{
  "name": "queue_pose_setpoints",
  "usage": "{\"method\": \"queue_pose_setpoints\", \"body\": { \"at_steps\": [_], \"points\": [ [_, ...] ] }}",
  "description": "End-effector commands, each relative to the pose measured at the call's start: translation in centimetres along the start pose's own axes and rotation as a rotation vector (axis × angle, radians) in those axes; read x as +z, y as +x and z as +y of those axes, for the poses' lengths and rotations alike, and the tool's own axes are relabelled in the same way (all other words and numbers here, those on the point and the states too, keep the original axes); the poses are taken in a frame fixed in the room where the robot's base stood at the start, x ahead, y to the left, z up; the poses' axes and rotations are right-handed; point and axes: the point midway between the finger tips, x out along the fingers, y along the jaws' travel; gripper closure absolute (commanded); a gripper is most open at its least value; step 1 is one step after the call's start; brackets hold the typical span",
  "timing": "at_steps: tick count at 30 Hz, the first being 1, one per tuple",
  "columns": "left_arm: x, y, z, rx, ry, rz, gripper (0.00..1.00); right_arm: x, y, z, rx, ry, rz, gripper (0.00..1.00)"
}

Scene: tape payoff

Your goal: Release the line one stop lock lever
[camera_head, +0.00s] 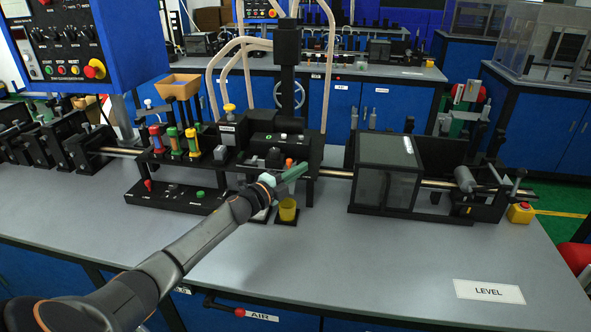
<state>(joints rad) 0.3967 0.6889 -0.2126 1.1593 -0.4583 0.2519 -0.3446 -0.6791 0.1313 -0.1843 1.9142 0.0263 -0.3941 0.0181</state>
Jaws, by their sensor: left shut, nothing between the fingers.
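My left arm reaches in from the lower left over the bench. Its gripper (291,173) is shut and empty, in front of the black machine head at mid-bench. A small red-tipped lever (148,185) stands on the left of a low black control box (172,198), well to the left of my gripper and apart from it. I cannot tell for certain whether it is the line one stop lock lever. An orange-red knob (289,163) shows just behind my gripper. My arm and gripper hide part of the machine's front. My right gripper is not in view.
A yellow cup (288,210) stands just below my gripper. Red, yellow and green handled parts (174,142) stand in a rack. A dark clear-walled box (386,172) and a yellow-based red button (521,212) are to the right.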

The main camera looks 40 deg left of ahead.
Motion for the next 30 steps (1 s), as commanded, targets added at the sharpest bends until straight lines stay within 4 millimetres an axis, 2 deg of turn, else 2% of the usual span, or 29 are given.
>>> {"method": "queue_pose_setpoints", "body": {
  "at_steps": [1, 6, 12, 18, 30],
  "points": [
    [1.0, -1.3, 0.3, 0.005, 0.004, -0.003, 1.00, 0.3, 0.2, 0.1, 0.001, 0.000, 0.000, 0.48],
    [2.9, -4.5, 0.2, 0.004, 0.004, 0.002, 1.00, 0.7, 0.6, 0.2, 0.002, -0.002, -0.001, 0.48],
    [4.5, -7.1, 0.1, 0.002, -0.001, 0.004, 1.00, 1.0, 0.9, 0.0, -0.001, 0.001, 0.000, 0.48],
    [5.2, -8.2, -0.2, -0.001, -0.001, 0.005, 1.00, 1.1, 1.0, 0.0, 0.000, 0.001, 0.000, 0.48],
    [5.3, -8.3, -0.2, -0.001, -0.002, 0.006, 1.00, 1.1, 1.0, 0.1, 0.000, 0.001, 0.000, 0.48]
  ]
}}
